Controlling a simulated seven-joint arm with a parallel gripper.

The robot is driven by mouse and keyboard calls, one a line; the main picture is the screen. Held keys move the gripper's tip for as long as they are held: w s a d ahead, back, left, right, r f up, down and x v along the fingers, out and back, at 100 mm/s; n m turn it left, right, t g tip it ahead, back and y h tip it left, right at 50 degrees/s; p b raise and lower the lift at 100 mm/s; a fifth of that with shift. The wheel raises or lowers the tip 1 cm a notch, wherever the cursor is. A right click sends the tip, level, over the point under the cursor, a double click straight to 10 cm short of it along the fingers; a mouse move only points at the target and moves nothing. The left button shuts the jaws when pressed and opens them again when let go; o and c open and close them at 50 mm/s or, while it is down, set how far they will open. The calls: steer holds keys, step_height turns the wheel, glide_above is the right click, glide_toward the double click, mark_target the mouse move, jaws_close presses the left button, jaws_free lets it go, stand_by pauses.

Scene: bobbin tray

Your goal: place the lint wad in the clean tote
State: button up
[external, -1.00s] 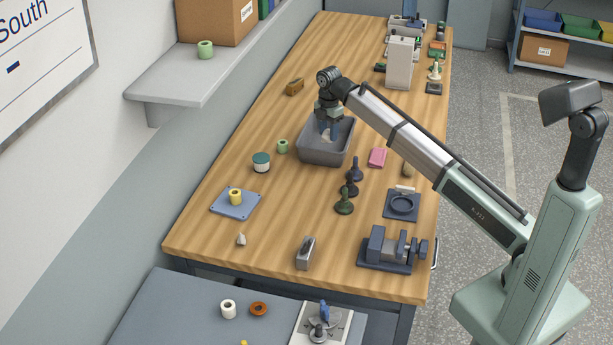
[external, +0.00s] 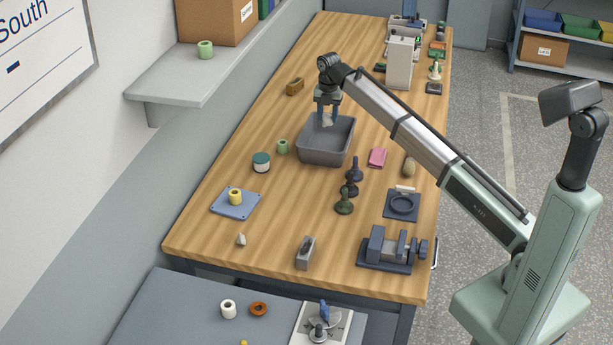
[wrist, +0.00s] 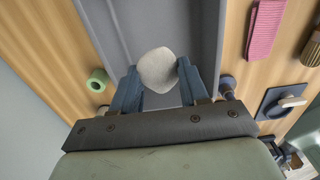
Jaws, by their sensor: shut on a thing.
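The lint wad (external: 328,120) is a pale, rounded lump. In the wrist view the wad (wrist: 158,70) sits between the two blue fingertips. My gripper (external: 328,115) is shut on it and points down, holding it at about rim height or a little above over the back part of the grey tote. The tote (external: 324,157) is an open grey bin with no label that I can see; its floor looks empty in the external view. The tote also shows behind the wad in the wrist view (wrist: 203,30).
A green bobbin (external: 282,146) and a teal-lidded jar (external: 261,163) stand left of the tote. A pink cloth (external: 377,157) lies to its right. Several dark spindle-like pieces (external: 344,203) stand in front. A brown block (external: 295,87) lies behind left.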

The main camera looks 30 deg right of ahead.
step_height(320, 180, down, 10)
steer(key=shift+r, duration=0.1)
stand_by(0.4)
steer(key=o, duration=1)
step_height(320, 180, up, 12)
steer(key=shift+r, duration=0.1)
stand_by(0.3)
